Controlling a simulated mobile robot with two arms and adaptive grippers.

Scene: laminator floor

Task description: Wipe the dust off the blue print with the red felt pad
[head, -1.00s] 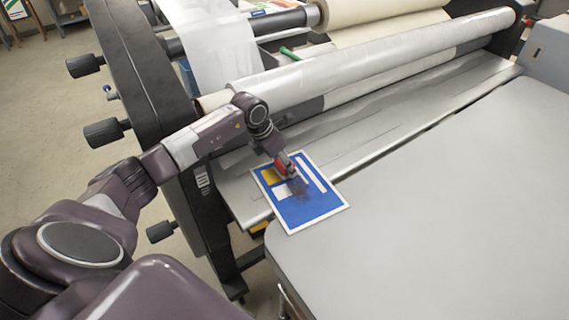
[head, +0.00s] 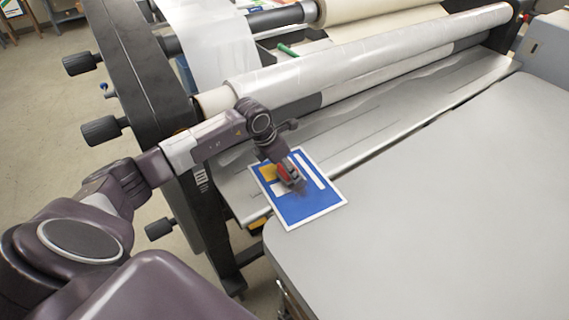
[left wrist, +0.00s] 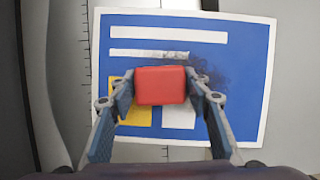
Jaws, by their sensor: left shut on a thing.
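The blue print (head: 312,208) lies flat on the laminator's grey feed table, with a white border, white bars and a yellow block. It also fills much of the left wrist view (left wrist: 245,60). A dark dust smudge (left wrist: 212,76) shows on it, just right of the pad in the left wrist view. My left gripper (head: 290,182) is over the print. It is shut on the red felt pad (left wrist: 161,85), with a finger on each side. I cannot tell whether the pad touches the print. My right gripper is not in view.
A large bare grey tabletop (head: 440,190) lies to the right of the print. The laminator's wide film roller (head: 380,50) runs behind it. Black knobs (head: 102,130) stick out from the machine's side frame at left.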

